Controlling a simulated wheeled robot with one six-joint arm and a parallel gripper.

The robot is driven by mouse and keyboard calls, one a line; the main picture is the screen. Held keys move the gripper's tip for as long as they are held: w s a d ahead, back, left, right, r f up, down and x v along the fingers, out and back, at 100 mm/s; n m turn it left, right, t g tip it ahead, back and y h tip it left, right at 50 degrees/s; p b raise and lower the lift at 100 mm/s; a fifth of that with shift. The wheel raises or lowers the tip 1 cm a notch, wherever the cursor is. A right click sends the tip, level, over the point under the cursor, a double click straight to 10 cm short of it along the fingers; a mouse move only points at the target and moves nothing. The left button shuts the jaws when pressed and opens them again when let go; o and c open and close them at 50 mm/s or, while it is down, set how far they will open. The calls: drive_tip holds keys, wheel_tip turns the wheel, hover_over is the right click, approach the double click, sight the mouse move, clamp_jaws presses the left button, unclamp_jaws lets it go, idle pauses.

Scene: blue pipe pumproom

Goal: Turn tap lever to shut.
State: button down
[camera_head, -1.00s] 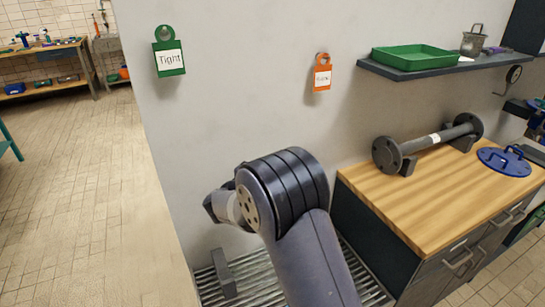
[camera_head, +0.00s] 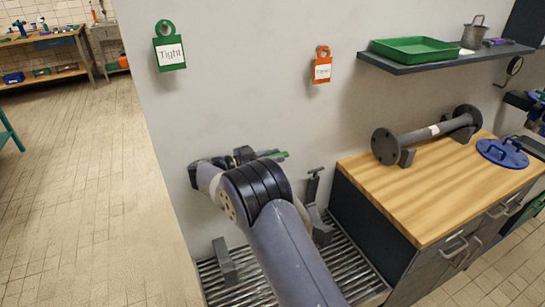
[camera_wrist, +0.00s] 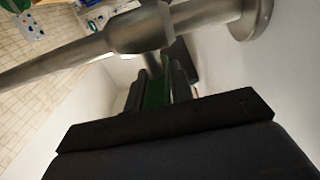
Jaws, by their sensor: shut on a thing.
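The tap is a grey metal valve body (camera_wrist: 140,30) on a pipe that crosses the top of the wrist view. Its green lever (camera_wrist: 155,93) lies between the fingers of my gripper (camera_wrist: 156,88), which is shut on it. In the head view the green lever (camera_head: 277,156) shows as a small strip just right of my gripper (camera_head: 250,156), near the wall. The lever's far end and its joint with the valve are partly hidden by the fingers. The pipe is mostly hidden behind my arm in the head view.
A slatted metal grating (camera_head: 345,270) lies below my arm, with grey supports (camera_head: 224,262) on it. A wooden-topped cabinet (camera_head: 440,185) with a flanged pipe (camera_head: 430,133) stands right. A green "Tight" tag (camera_head: 170,50) and an orange tag (camera_head: 322,68) hang on the wall.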

drive_tip(key=shift+r, duration=0.1)
drive_tip(key=c, duration=1.3)
unclamp_jaws()
drive_tip(key=b+v, duration=0.2)
drive_tip(key=v, duration=0.8)
drive_tip(key=shift+s+a, duration=0.1)
drive_tip(key=shift+a, duration=0.3)
drive_tip(key=p+x, duration=0.2)
drive_tip(key=x, duration=0.9)
drive_tip(key=shift+d, duration=0.1)
drive_tip(key=shift+s+n+t, duration=0.1)
drive_tip(key=shift+n+t, duration=0.2)
drive_tip(key=shift+t, duration=0.2)
